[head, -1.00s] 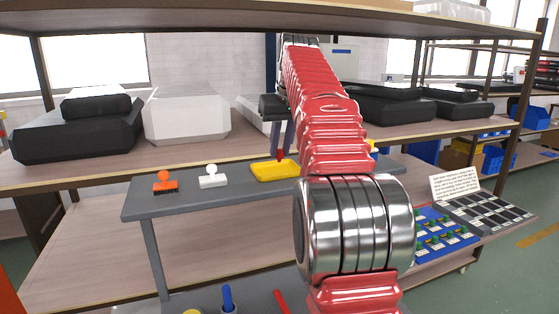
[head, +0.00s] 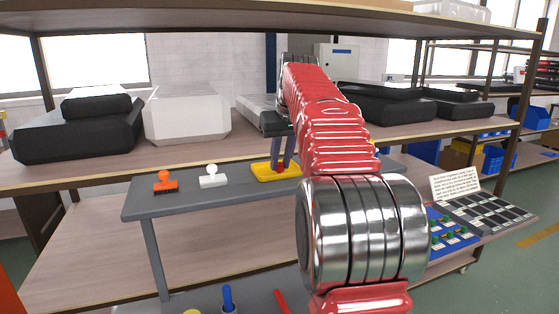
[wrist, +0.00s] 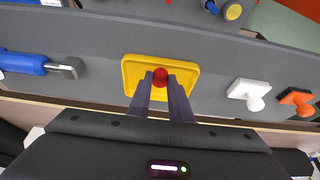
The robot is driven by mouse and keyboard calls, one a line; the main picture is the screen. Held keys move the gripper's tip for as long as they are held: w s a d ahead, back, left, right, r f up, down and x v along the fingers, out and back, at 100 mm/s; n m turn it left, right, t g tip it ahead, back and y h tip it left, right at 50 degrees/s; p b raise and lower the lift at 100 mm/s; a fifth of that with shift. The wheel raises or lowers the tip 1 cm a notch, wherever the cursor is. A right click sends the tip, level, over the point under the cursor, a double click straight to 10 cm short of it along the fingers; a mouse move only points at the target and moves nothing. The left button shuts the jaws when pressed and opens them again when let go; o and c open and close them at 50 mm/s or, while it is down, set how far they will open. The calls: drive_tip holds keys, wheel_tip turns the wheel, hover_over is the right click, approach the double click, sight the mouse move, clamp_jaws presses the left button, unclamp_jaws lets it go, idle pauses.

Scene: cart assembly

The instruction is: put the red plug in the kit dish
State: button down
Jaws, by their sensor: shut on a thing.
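The kit dish is a shallow yellow tray (head: 261,176) on the grey shelf. It also shows in the wrist view (wrist: 136,70). My gripper (head: 281,162) points down over the dish, its two dark fingers shut on the red plug (head: 280,169). In the wrist view the red plug (wrist: 160,74) sits between the fingertips (wrist: 160,82), inside the dish's outline. The plug is low, at or just above the dish floor; whether it touches cannot be told. The fingers and arm hide part of the plug and the dish's right side.
A white knobbed piece (head: 212,177) and an orange one (head: 165,182) stand left of the dish. In the wrist view a blue-handled tool (wrist: 30,64) lies on the dish's other side. Large black and white cases (head: 187,116) stand behind. Shelf room beside the dish is free.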

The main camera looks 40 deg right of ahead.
drive_tip(key=c, duration=1.6)
unclamp_jaws()
drive_tip(key=v, duration=1.2)
